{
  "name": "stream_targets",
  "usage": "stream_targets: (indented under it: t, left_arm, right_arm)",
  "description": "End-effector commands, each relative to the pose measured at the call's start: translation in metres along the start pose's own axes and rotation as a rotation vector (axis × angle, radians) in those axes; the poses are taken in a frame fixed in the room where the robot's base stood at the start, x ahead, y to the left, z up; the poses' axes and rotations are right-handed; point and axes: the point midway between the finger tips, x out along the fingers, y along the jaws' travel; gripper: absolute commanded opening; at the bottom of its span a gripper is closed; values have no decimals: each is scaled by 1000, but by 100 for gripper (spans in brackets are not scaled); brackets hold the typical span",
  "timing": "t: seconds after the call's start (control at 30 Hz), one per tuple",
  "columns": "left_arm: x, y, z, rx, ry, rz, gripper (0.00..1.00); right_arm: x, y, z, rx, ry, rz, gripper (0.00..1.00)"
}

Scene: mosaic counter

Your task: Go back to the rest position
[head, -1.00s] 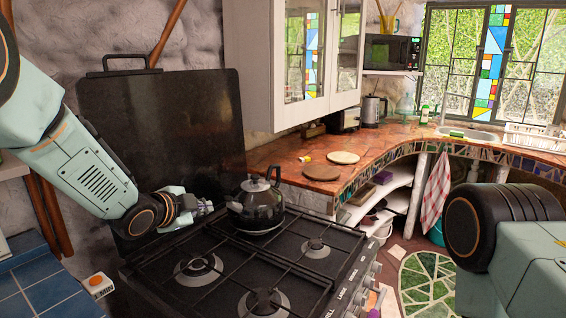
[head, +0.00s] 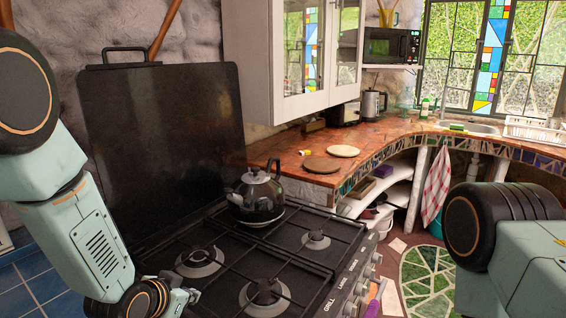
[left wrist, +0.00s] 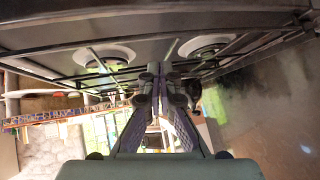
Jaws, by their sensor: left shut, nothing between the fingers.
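My left gripper (head: 186,296) is low in the head view, over the near left edge of the stove, with nothing in it. In the left wrist view its two fingers (left wrist: 161,76) meet at the tips. A black kettle (head: 257,196) stands upright on a back burner of the stove (head: 240,268), well apart from the gripper. A link of my right arm shows at the right edge of the head view, but the right gripper is out of the picture.
The stove's raised black lid (head: 165,140) stands behind it. A blue tiled surface (head: 42,283) lies at the left. The curved counter (head: 290,160) holds two round boards (head: 322,166) (head: 343,151). The front burners are bare.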

Motion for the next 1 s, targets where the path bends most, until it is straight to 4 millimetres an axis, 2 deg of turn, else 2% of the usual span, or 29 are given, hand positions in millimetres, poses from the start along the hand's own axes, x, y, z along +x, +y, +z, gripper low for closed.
stream_targets:
  t: [0.03, 0.2, 0.4, 0.53, 0.6, 0.73, 0.83, 1.0]
  left_arm:
    - [1, 13, 39, -71, -65, 8, 0]
    - [-14, 50, 144, -276, -262, 0, 0]
    - [-55, 95, 262, -437, -514, -28, 0]
    - [-88, 122, 325, -480, -670, -36, 0]
    - [-102, 134, 350, -485, -737, -30, 0]
    - [-116, 150, 381, -485, -811, -14, 0]
    - [-119, 154, 389, -484, -830, -10, 0]
    - [-120, 154, 389, -483, -832, -9, 0]
  right_arm:
    - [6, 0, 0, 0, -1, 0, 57]
    - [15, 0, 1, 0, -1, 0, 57]
    - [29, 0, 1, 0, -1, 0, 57]
    - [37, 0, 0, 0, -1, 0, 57]
    - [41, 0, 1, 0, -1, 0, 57]
    - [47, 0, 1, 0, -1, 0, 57]
    - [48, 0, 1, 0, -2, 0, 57]
    - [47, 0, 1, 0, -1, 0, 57]
